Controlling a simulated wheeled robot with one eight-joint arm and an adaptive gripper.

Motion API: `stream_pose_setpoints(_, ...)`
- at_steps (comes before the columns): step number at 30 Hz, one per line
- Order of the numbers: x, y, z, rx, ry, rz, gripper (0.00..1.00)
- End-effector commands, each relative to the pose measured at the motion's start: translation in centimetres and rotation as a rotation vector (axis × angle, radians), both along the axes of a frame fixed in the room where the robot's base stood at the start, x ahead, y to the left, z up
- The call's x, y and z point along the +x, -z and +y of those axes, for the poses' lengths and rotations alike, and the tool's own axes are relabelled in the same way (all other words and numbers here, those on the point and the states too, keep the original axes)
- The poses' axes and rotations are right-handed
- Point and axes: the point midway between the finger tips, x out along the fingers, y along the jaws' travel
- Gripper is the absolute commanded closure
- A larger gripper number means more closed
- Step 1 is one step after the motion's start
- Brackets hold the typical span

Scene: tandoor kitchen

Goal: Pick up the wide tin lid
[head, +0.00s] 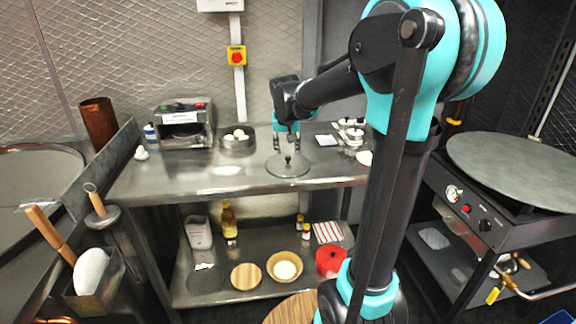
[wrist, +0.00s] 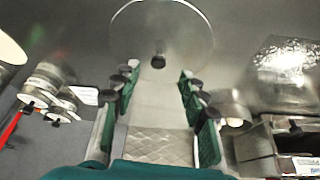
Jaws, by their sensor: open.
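The wide tin lid (head: 288,168) is a thin grey disc with a dark knob in its middle. It lies flat on the steel table top (head: 240,180), near the front edge. The lid (wrist: 180,50) also shows at the top of the wrist view, its knob ahead of the fingers. In the wrist view my gripper (wrist: 160,88) is open and empty, the green-padded fingers well apart.
A round tin with white balls (head: 238,138) stands behind and left of the lid. A steel machine (head: 184,124) is farther left. Small steel containers (head: 352,134) and a white card (head: 326,140) lie to the right. A lower shelf holds bowls and bottles.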

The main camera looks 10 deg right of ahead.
Motion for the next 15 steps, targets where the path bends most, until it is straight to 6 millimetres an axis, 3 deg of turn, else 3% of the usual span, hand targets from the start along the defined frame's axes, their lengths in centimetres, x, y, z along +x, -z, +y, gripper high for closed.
stream_pose_setpoints(15, 2.5, 4.5, -0.7, 0.000, 0.001, 0.000, 0.57)
